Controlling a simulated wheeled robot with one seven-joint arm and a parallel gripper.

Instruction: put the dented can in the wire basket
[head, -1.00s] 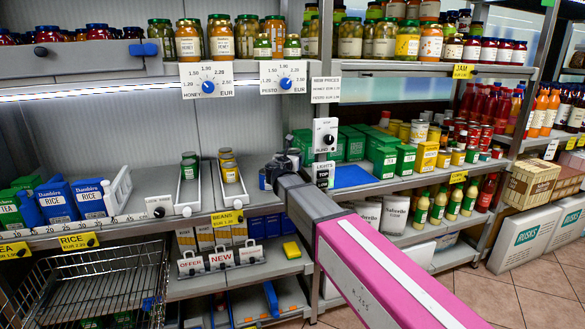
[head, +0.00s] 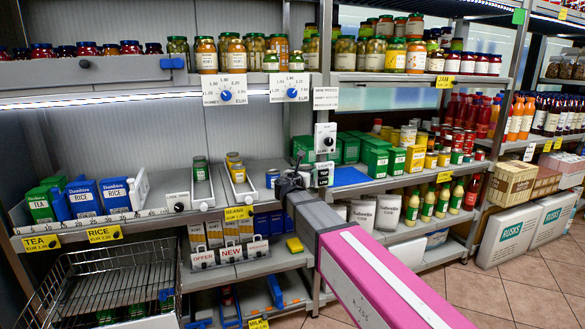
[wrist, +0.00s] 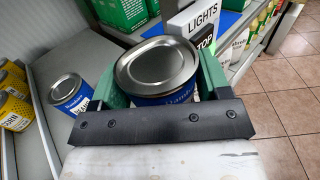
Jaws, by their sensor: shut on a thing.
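My gripper (wrist: 160,95) is shut on a blue-labelled can (wrist: 158,66) with a plain silver lid, upright between the green fingers. No dent shows on the part I see; its lower side is hidden behind the dark gripper bar. A second blue can (wrist: 70,93) stands on the shelf to its left, apart from it; it also shows in the head view (head: 271,178). In the head view my gripper (head: 288,180) is small and dark at the middle shelf, beside the switch panel. The wire basket (head: 70,292) is at the lower left, well away from my gripper.
The LIGHTS and STOP switch box (head: 324,174) is close to the right of my gripper. Green boxes (head: 376,160) stand behind at the right. Card signs (head: 230,252) stand on the shelf below.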

